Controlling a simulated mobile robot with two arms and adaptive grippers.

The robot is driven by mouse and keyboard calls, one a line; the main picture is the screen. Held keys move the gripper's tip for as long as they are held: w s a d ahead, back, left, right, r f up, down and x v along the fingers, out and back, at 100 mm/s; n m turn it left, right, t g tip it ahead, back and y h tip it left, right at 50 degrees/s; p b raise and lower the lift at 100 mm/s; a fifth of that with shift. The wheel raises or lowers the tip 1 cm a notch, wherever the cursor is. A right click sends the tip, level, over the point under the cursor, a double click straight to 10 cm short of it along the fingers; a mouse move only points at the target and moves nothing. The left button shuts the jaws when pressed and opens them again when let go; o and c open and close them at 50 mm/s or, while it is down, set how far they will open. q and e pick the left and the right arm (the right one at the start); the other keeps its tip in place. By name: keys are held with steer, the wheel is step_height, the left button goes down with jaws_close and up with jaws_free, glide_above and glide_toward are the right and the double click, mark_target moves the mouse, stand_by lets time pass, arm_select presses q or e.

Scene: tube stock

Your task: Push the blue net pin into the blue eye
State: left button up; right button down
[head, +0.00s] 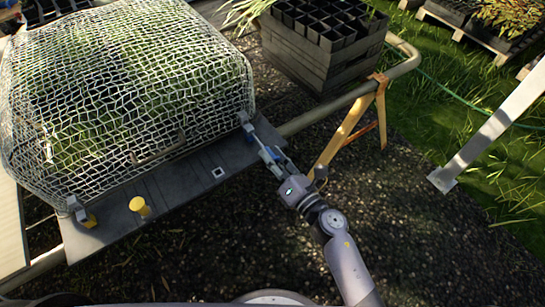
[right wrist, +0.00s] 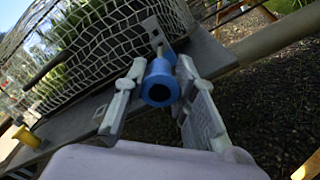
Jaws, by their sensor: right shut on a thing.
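The blue net pin (right wrist: 160,84) is between the fingers of my right gripper (right wrist: 162,70), its round end with a dark hole facing the wrist camera. In the head view my right gripper (head: 269,152) is shut on the pin at the right front corner of the net. Just beyond it is the blue eye (head: 249,127), on a small grey bracket (right wrist: 151,28) at the plate's edge. The pin points toward this bracket. The pin hides most of the eye in the wrist view, so I cannot tell whether its tip is inside. My left gripper is not in view.
A white net (head: 120,75) domes over green plants. Gravel lies in front.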

mark_target(260, 144)
steer(key=shift+x, duration=1.15)
stand_by(1.3)
steer(key=shift+w+a, duration=0.15)
steer(key=shift+w, duration=0.1)
steer(key=shift+x, duration=1.5)
steer(key=c, duration=1.2)
jaws_free()
steer(key=shift+s, duration=0.1)
steer(key=shift+f+b, duration=0.15)
steer(key=shift+b, duration=0.15)
